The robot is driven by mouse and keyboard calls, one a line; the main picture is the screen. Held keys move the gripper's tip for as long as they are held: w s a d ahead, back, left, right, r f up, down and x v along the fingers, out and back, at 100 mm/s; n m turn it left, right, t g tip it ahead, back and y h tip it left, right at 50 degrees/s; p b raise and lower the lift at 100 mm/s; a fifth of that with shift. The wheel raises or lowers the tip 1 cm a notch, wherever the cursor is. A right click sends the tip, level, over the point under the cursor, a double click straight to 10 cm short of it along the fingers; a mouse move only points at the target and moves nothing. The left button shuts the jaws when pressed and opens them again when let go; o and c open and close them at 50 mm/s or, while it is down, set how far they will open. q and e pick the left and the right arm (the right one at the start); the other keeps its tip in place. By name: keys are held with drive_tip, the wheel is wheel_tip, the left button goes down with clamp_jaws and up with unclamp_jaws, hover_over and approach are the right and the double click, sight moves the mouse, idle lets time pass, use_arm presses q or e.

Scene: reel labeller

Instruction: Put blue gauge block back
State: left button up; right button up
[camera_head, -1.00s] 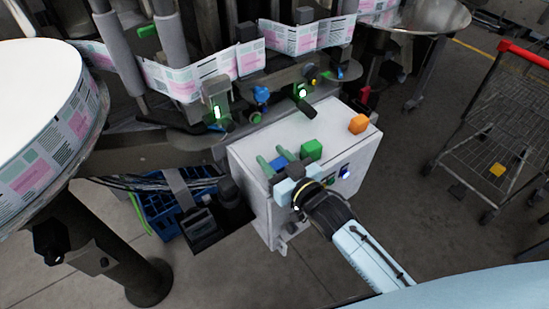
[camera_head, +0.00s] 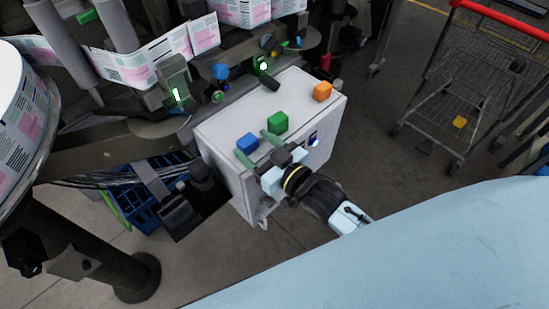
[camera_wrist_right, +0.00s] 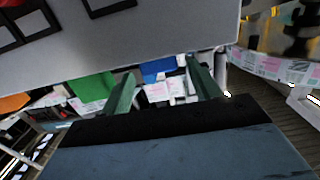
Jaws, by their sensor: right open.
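The blue gauge block (camera_head: 247,142) sits on the white top of the machine box (camera_head: 225,122), near its front left edge. In the right wrist view the blue block (camera_wrist_right: 158,70) shows beyond the fingers, within the gap between them. My right gripper (camera_head: 261,148) is open and empty at the box's front edge, just short of the blue block. Its two green fingers are spread apart in the right wrist view (camera_wrist_right: 161,85). I cannot tell its height over the box top exactly. My left gripper is not in view.
A green block (camera_head: 278,122) stands close right of the blue one, and an orange block (camera_head: 322,92) at the far right corner. Label rollers and a web (camera_head: 150,66) are behind. A blue crate (camera_head: 140,208) is left on the floor. A wire cart (camera_head: 470,95) stands right.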

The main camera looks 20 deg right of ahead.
drive_tip(key=v, duration=0.7)
drive_tip(key=s+d+f+m+g+h, duration=0.1)
drive_tip(key=s+d+f+g+h, duration=0.2)
drive_tip(key=f, duration=1.2)
drive_tip(key=s+d+f+g+h, duration=0.1)
drive_tip(key=s+d+f+g, duration=0.3)
drive_tip(key=f, duration=1.2)
drive_tip(key=s+f+g, duration=0.2)
drive_tip(key=s+f, duration=0.3)
drive_tip(key=s, duration=0.3)
drive_tip(key=s+d+f+g+h, duration=0.1)
drive_tip(key=s+f+g, duration=0.2)
drive_tip(key=s+f, duration=0.2)
drive_tip(key=s+f+g+h, duration=0.1)
drive_tip(key=s+f+g, duration=0.2)
drive_tip(key=s, duration=0.9)
wheel_tip(320, 180, down, 2)
drive_tip(key=shift+d+f+m, duration=0.1)
drive_tip(key=shift+d+m, duration=0.2)
drive_tip(key=shift+d, duration=0.05)
drive_tip(key=shift+f+b, duration=1)
drive_tip(key=shift+b, duration=0.1)
